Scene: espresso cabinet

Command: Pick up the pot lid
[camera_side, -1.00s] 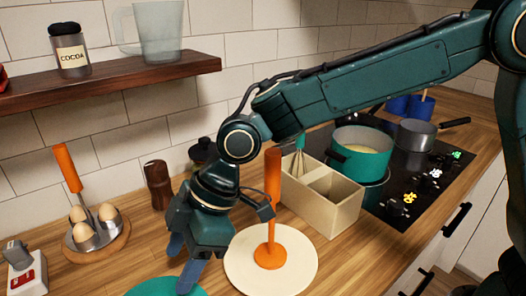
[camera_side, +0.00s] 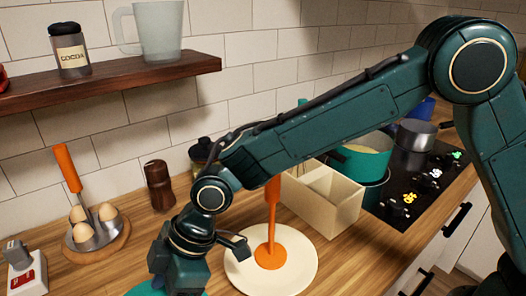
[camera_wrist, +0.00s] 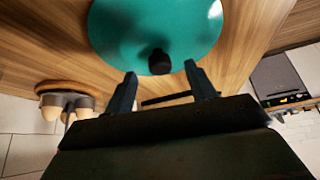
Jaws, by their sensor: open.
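The pot lid (camera_wrist: 125,30) is a teal disc with a dark knob (camera_wrist: 159,62), lying on the wooden counter in the wrist view. Its edge also shows at the bottom of the side view (camera_side: 142,289). My gripper (camera_wrist: 161,75) is open, with its two fingers pointing at the lid and the knob showing between and just beyond the tips. I cannot tell how high the tips are above the lid. In the side view my gripper's fingers are not visible at the bottom edge.
A cream round board (camera_side: 300,264) with an upright orange-handled stand (camera_side: 270,255) is right of my gripper. A beige divided box (camera_side: 325,215) and a teal pot (camera_side: 365,161) stand behind. An egg holder (camera_side: 96,238) is at left, below a wooden shelf (camera_side: 120,82).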

